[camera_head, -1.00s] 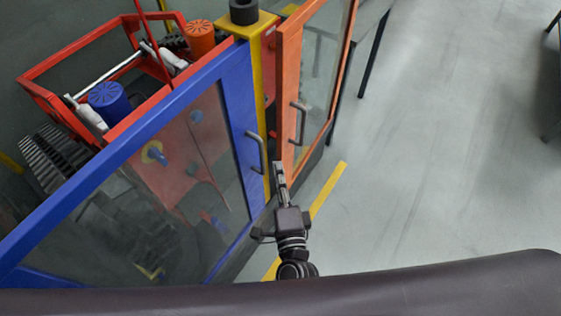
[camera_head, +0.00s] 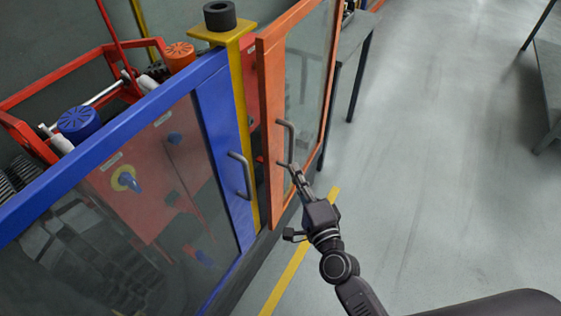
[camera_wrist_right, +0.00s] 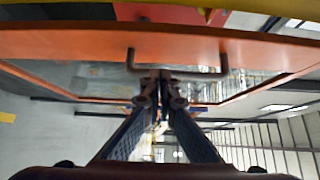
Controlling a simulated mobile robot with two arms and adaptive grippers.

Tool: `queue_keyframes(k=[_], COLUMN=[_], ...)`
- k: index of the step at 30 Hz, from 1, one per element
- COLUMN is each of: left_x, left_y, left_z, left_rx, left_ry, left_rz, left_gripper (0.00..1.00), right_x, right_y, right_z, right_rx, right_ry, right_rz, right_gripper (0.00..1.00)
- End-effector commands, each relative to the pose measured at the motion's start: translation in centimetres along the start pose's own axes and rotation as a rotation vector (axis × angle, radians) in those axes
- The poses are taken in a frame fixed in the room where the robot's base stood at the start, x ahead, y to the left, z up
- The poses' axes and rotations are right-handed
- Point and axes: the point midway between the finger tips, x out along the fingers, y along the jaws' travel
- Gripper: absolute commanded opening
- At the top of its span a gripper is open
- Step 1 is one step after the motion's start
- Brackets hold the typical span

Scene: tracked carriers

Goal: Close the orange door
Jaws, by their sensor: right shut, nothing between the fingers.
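The orange door (camera_head: 270,110) has a clear pane and a grey bar handle (camera_head: 291,138) near its left edge. That edge stands out from the yellow post (camera_head: 239,100), with a red panel showing in the gap, so the door looks ajar. My right gripper (camera_head: 294,171) is shut and empty, its tips at the lower end of the handle. In the right wrist view, the closed fingertips (camera_wrist_right: 160,76) overlap the middle of the handle bar (camera_wrist_right: 200,75) in front of the orange door frame (camera_wrist_right: 90,45). Whether they touch it is unclear. My left gripper is out of view.
A blue door (camera_head: 215,110) with its own grey handle (camera_head: 241,174) stands left of the yellow post. A red carrier (camera_head: 50,75) is behind it. A yellow floor line (camera_head: 290,272) runs below the doors. Open grey floor lies to the right, with tables at the edges.

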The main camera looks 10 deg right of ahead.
Motion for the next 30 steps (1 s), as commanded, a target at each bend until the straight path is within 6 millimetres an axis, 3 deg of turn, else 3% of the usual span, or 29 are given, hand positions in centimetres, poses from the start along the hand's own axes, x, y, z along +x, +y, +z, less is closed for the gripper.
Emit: queue_keyframes(k=[2, 7, 23, 30], left_x=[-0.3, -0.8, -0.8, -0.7], left_y=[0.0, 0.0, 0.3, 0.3], left_z=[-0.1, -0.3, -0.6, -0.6], left_rx=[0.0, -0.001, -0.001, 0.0], left_ry=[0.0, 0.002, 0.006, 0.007], left_rz=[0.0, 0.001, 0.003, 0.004], left_gripper=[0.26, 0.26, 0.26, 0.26], right_x=[1.7, 3.3, 4.1, 6.9], right_y=[-0.2, -0.1, 0.1, 0.1], right_z=[0.0, 2.0, 2.9, 5.5], right_rx=[0.0, 0.002, -0.001, 0.004], right_ry=[0.0, 0.0, 0.0, 0.002], right_rz=[-0.002, -0.001, 0.0, -0.001], right_gripper=[0.0, 0.0, 0.0, 0.0])
